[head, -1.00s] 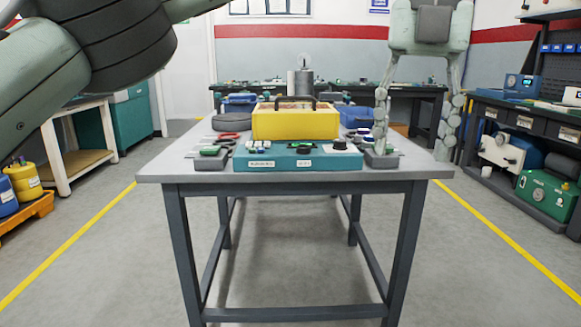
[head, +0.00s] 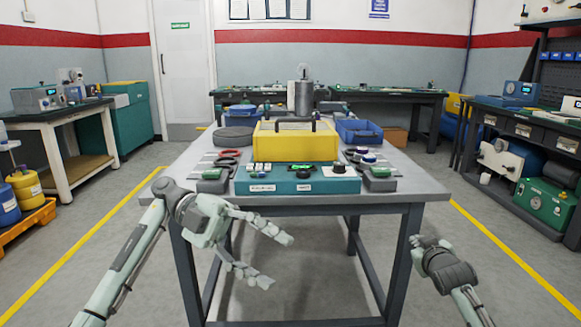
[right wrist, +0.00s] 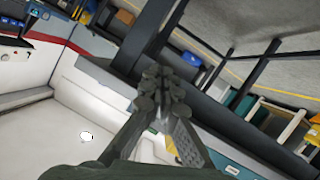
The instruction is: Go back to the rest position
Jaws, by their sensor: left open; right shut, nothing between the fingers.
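My left gripper (head: 277,262) is open and empty in front of the table's front edge, its fingers pointing right in the head view. My right gripper (head: 428,242) is shut and empty, low near the table's front right corner. Its shut fingertips also show in the right wrist view (right wrist: 161,92). Both grippers are apart from the things on the table. The grey table (head: 410,188) bears a yellow case (head: 296,147) and a teal panel (head: 297,184) with knobs and switches.
A blue bin (head: 358,133) and a grey cylinder (head: 304,100) stand behind the panel. Benches line the left, back and right walls. A green box (head: 541,204) sits under the right bench. The floor around the table is clear.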

